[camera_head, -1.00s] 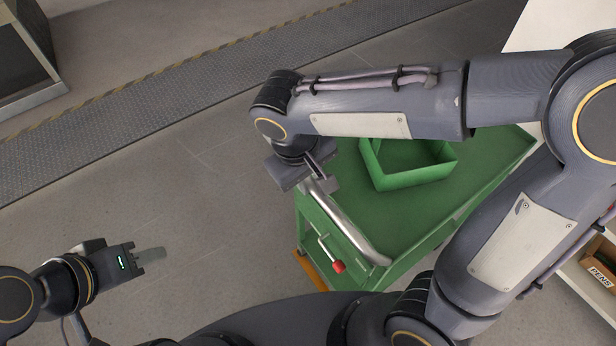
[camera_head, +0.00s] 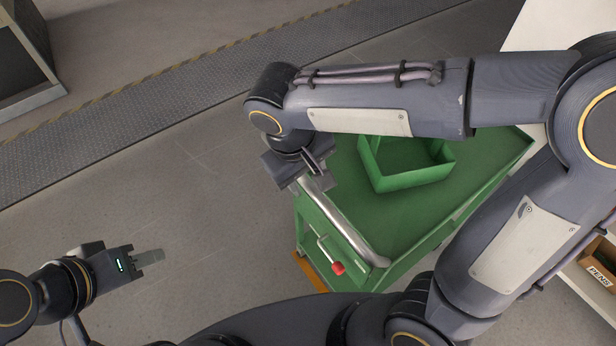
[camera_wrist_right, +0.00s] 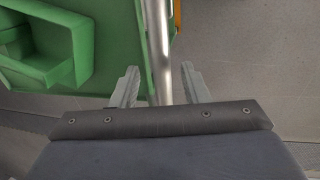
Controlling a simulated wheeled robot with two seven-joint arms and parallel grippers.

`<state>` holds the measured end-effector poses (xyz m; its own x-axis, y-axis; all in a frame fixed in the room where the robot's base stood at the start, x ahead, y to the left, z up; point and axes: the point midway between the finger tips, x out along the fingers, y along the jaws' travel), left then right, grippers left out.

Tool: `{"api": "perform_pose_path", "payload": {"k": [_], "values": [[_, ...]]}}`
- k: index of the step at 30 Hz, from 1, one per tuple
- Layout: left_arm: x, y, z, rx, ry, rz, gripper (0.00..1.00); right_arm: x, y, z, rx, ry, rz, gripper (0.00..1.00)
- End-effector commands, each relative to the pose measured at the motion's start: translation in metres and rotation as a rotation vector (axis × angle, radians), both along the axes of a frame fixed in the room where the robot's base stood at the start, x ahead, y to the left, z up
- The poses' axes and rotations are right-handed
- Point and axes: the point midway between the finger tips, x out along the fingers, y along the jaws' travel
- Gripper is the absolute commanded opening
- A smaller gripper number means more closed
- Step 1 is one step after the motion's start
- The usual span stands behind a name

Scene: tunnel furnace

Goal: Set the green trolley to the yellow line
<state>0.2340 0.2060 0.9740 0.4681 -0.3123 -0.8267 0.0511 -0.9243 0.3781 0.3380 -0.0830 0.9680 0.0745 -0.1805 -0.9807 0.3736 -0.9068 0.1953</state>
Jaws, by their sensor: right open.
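The green trolley (camera_head: 450,222) stands on the grey floor at the centre right of the head view, partly behind my right arm. Its silver push handle (camera_head: 350,232) runs along its near left edge. My right gripper (camera_head: 320,176) is at the handle's far end. In the right wrist view, its open fingers (camera_wrist_right: 160,72) sit on either side of the handle bar (camera_wrist_right: 160,45), with gaps visible. My left gripper (camera_head: 150,257) is over bare floor at the lower left, away from the trolley; its finger gap is unclear. A yellow-black striped line (camera_head: 185,67) crosses the upper left.
A green open box (camera_head: 408,180) sits on the trolley top. A red knob (camera_head: 338,268) is on its near end, and a yellow-orange strip (camera_head: 311,272) shows low beside it. A shelf with a PENS box (camera_head: 598,276) is at right. Floor left of the trolley is clear.

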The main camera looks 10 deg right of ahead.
Motion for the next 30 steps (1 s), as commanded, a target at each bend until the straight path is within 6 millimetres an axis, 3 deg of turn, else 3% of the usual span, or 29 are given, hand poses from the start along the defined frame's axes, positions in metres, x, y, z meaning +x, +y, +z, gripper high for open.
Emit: {"api": "perform_pose_path", "payload": {"k": [6, 12, 30], "values": [[0.000, 0.000, 0.004, 0.000, 0.000, 0.000, 0.36, -0.003, 0.008, 0.039, 0.003, -0.003, 0.002, 0.41], [0.000, 0.000, 0.006, 0.000, 0.000, 0.000, 0.36, -0.004, 0.011, 0.059, 0.001, -0.002, 0.001, 0.41], [0.000, 0.000, 0.006, 0.000, 0.000, 0.000, 0.36, -0.005, 0.011, 0.061, 0.000, 0.000, 0.001, 0.41]]}}
